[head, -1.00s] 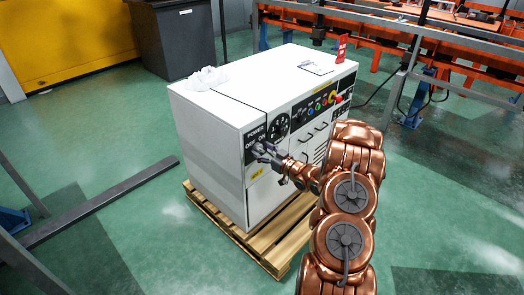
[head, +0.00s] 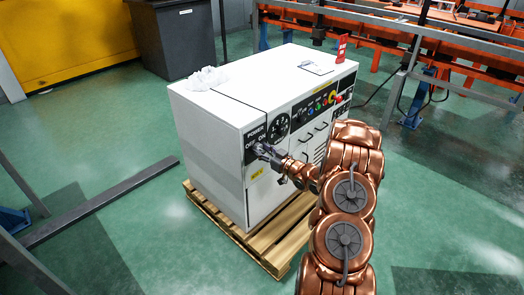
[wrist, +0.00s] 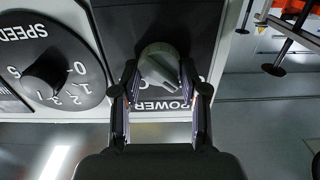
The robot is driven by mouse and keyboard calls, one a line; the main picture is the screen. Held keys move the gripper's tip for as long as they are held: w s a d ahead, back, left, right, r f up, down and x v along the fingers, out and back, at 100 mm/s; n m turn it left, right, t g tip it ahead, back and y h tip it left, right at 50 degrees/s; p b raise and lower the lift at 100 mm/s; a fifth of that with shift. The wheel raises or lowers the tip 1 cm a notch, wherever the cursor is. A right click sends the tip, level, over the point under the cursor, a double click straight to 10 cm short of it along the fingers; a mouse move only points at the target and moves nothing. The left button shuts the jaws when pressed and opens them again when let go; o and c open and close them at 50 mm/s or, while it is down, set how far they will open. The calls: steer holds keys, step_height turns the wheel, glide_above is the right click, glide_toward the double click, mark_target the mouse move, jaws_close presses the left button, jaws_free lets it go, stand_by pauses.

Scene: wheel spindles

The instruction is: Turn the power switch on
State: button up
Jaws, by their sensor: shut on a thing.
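The power switch is a grey rotary knob (wrist: 160,62) on a black panel marked POWER, OFF and ON. The panel (head: 254,133) is on the front left of a white cabinet (head: 228,150). My gripper (wrist: 160,76) has one finger on each side of the knob and is shut on it. In the wrist view the knob's pointed end tilts down and to the right. In the head view my gripper (head: 261,150) reaches the panel and covers the knob.
A SPEED dial (wrist: 50,75) sits beside the switch panel. Coloured buttons (head: 320,105) and handles are further right on the cabinet, which stands on a wooden pallet (head: 270,250). A crumpled white cloth (head: 207,78) lies on top.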

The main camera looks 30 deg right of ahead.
steer(key=shift+r+m+p, duration=0.1)
steer(key=shift+m+p, duration=0.2)
steer(key=shift+p, duration=0.1)
steer(key=m+p, duration=0.2)
steer(key=shift+r+m+p, duration=0.15)
steer(key=shift+m+p, duration=0.15)
steer(key=shift+p, duration=0.1)
steer(key=m+p, duration=0.3)
steer(key=m, duration=0.2)
steer(key=shift+d, duration=0.15)
steer(key=m, duration=0.1)
steer(key=m+p, duration=0.1)
steer(key=m, duration=0.1)
steer(key=m+p, duration=0.1)
steer(key=m, duration=0.1)
steer(key=shift+f, duration=0.3)
steer(key=m+p, duration=0.1)
steer(key=m, duration=0.3)
steer(key=shift+d+f+m, duration=0.1)
steer(key=shift+m, duration=0.2)
steer(key=o, duration=1.1)
